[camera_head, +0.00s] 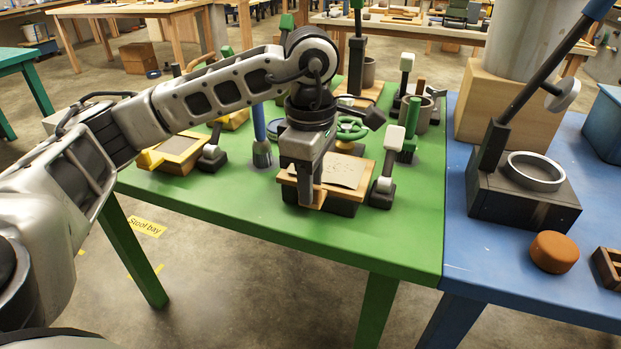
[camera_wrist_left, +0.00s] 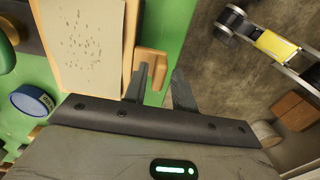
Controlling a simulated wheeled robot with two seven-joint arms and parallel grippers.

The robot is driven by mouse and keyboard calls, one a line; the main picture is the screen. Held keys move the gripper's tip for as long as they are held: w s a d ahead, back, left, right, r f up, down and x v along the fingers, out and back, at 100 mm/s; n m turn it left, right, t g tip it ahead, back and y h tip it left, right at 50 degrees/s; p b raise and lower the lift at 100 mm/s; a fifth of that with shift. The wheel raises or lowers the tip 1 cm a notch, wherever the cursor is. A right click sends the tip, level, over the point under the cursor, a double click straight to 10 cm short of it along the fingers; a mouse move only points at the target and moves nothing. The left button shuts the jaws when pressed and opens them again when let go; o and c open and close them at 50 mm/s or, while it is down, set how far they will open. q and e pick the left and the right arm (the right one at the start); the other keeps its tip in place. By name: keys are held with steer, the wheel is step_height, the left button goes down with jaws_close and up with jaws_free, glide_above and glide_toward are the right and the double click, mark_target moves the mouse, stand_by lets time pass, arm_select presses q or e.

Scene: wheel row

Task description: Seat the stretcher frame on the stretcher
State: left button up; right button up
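The stretcher frame is a light wooden frame (camera_head: 356,192) with a pale, speckled sheet (camera_head: 345,170). It lies on or just over a dark block (camera_head: 330,206), perhaps the stretcher, near the green table's front edge; I cannot tell how it is seated. My left gripper (camera_head: 313,200) points down at its front edge. In the left wrist view the frame's wooden rim (camera_wrist_left: 131,45) is at upper left, and a small wooden tab (camera_wrist_left: 152,58) sticks out from it. My left gripper's fingers (camera_wrist_left: 160,85) are apart, with the tab near the left finger. My right gripper is out of view.
Dark stands with white-topped levers (camera_head: 388,160) flank the block. A yellow-handled board (camera_head: 180,148) lies to the left. A green wheel (camera_head: 350,128) and cups stand behind. The blue table (camera_head: 475,248) on the right holds a dark fixture (camera_head: 520,200) and an orange-brown puck (camera_head: 553,252).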

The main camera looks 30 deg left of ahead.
arm_select(q)
steer(key=shift+r, duration=0.25)
steer(key=shift+r+p, duration=1.2)
steer(key=shift+r, duration=0.3)
steer(key=shift+r, duration=0.1)
steer(key=o, duration=0.5)
steer(key=shift+o, duration=0.2)
steer(key=o, duration=1.1)
steer(key=shift+c, duration=0.2)
